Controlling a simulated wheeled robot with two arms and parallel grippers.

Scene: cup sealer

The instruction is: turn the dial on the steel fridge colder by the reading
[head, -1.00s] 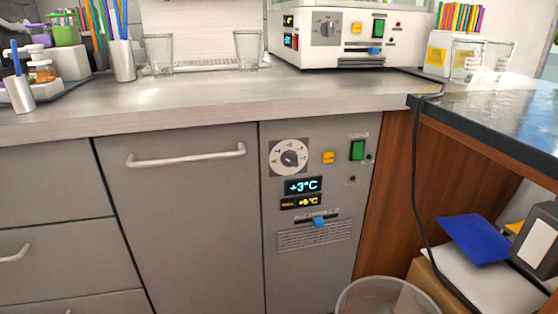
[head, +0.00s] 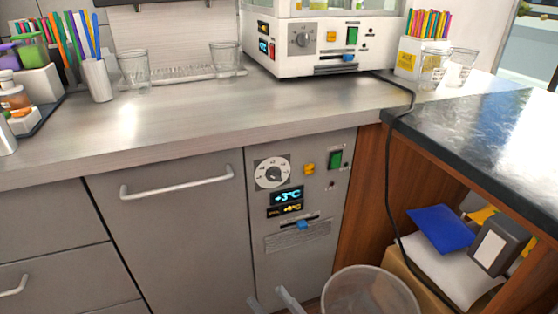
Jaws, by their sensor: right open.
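The steel fridge (head: 263,215) is built in under the counter, with its control panel facing me. Its round white dial (head: 272,173) has a dark pointer knob in the middle. Below it, a blue display (head: 286,195) reads +3°C. A smaller amber display (head: 286,210) sits under that, with its digits too small to read surely. My right gripper (head: 272,302) shows at the bottom edge, open and empty, its two fingertips apart, well below the dial and not touching it. My left gripper is out of view.
The panel also has a yellow switch (head: 309,169), a green switch (head: 335,159) and a blue slider (head: 303,225). A clear bin (head: 370,290) stands at the lower right. A black cable (head: 389,190) hangs right of the fridge. A drawer handle (head: 177,182) sticks out at left.

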